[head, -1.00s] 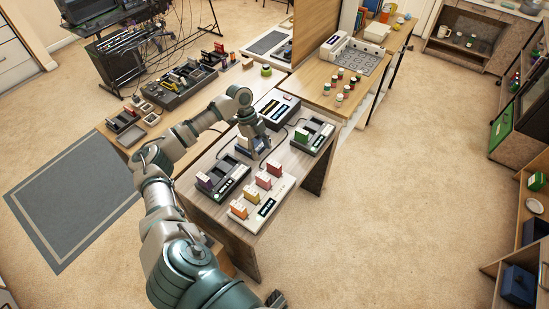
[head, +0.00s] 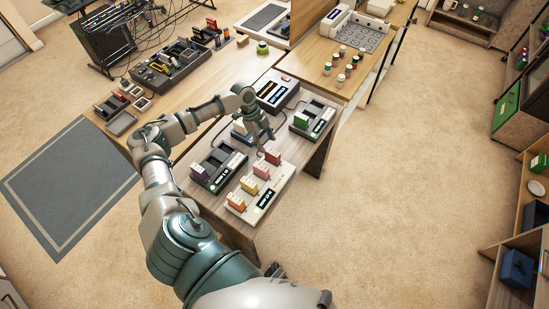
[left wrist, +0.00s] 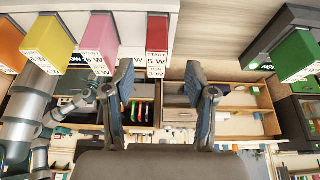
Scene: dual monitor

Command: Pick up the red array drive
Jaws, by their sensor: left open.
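The red array drive (head: 273,157) stands upright at the far end of a row on a white dock (head: 283,178). In the row are also a pink drive (head: 261,172), a yellow drive (head: 249,186) and an orange drive (head: 236,201). My left gripper (head: 265,143) is open and empty, just beyond the red drive. In the left wrist view, the red drive (left wrist: 157,34) shows at the top, in line with the gap between the two fingers (left wrist: 159,70). It appears apart from them. My right gripper is not clearly seen.
A dark dock with a purple drive (head: 198,172) stands left of the white dock. Another with a green drive (head: 301,120) stands behind right. A box with yellow-marked slots (head: 277,91) is at the back. Open floor lies right of the table.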

